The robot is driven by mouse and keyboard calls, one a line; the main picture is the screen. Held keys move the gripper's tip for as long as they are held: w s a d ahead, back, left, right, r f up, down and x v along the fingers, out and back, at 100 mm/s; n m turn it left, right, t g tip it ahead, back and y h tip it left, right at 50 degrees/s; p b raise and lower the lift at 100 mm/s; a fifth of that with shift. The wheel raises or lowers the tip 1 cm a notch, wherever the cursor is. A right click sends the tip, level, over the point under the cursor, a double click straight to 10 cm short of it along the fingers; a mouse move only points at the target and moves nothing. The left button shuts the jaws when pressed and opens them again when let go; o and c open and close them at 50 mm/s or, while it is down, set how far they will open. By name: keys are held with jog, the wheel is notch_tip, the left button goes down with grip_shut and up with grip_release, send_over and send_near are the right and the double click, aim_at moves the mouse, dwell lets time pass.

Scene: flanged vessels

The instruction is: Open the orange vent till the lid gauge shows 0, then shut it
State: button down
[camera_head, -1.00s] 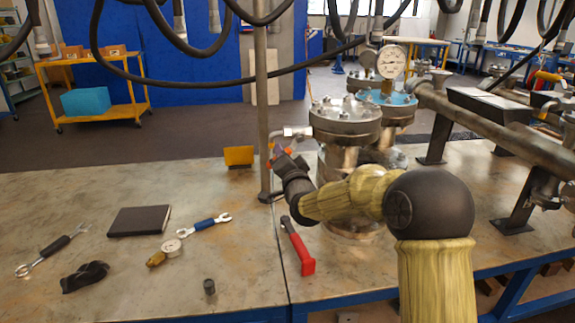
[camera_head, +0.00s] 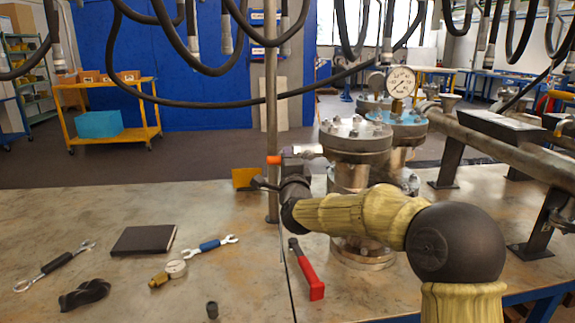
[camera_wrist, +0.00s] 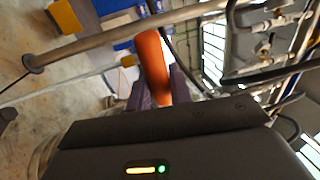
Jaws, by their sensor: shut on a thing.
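The orange vent handle (camera_head: 273,160) is at the left end of a short pale side pipe (camera_head: 308,150) on the near flanged vessel (camera_head: 356,140). In the wrist view the orange handle (camera_wrist: 153,65) stands between my fingers. My gripper (camera_head: 285,168) is shut on it; the fingers are partly hidden behind my wrist in the head view. The round white lid gauge (camera_head: 401,82) stands above the blue lid (camera_head: 405,117) of the vessel behind. Its dial faces me, but the needle and figures are too small to read surely.
A vertical post (camera_head: 271,110) stands close by my gripper, with a yellow plate (camera_head: 244,179) beside it. Black hoses hang overhead.

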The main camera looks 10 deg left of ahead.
dwell(0.3)
jog(key=c, duration=1.3)
grip_release()
jog(key=shift+s, duration=0.1)
jog(key=v, duration=1.7)
jog(key=shift+s+f, duration=0.1)
